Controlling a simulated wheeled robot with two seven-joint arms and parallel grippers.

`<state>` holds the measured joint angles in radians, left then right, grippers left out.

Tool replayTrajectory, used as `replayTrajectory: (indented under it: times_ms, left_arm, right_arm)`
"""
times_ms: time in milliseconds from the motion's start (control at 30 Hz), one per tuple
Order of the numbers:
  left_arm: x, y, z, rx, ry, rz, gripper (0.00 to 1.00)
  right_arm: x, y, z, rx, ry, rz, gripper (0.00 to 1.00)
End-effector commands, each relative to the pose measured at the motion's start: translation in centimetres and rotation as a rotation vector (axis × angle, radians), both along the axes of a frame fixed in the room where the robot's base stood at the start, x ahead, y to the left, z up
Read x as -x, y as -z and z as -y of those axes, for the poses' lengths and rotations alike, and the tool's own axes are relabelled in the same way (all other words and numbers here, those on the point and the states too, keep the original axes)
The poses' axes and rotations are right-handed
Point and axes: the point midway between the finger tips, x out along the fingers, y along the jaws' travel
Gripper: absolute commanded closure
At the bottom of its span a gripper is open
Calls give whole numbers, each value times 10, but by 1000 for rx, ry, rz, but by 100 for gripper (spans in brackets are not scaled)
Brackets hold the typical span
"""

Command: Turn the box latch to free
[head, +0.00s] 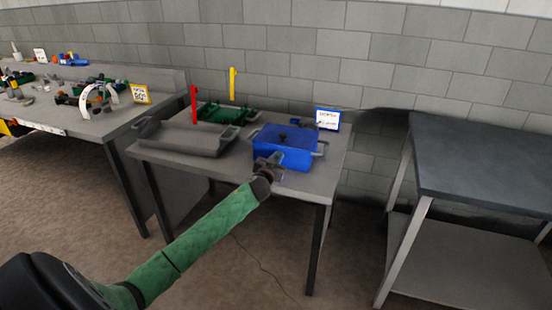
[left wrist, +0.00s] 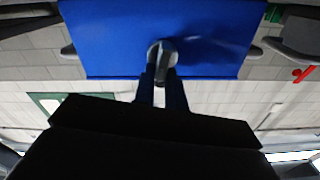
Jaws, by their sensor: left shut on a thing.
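The blue box (head: 284,147) stands closed at the front right of the small grey table, with a dark knob on its lid and grey handles at its sides. In the left wrist view its blue front (left wrist: 115,40) fills the upper middle. The box latch (left wrist: 163,54), a round grey piece with a dark lever, sits on that front. My left gripper (head: 270,162) is at the box front, and its fingers (left wrist: 162,88) are shut on the latch lever. The latch is hidden behind my gripper in the head view. My right gripper is not in view.
A grey tray (head: 183,138) and a green tray (head: 221,114) lie left of the box. Red (head: 194,104) and yellow (head: 232,84) upright markers stand near them. A sign (head: 328,119) stands behind the box. A dark empty table (head: 480,165) is at the right.

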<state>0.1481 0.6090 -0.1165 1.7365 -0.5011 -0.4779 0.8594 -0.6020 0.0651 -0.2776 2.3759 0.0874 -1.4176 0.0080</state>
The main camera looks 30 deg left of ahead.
Motion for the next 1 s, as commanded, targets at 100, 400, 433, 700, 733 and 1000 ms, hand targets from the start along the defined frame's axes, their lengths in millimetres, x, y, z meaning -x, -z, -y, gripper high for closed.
replayTrajectory:
  times_ms: [100,400,433,700,733,1000]
  left_arm:
    - [0,0,2,-102,0,-26,100]
    - [-1,1,6,-381,1,-92,100]
    - [-1,1,6,-409,1,-98,100]
    - [-2,4,9,-659,1,-159,100]
    - [-2,5,9,-687,1,-166,100]
    - [-2,8,11,-933,2,-224,100]
  right_arm:
    - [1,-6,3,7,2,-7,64]
    - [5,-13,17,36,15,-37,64]
    - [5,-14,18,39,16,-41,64]
    - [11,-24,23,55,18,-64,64]
    - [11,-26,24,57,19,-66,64]
    - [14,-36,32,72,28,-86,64]
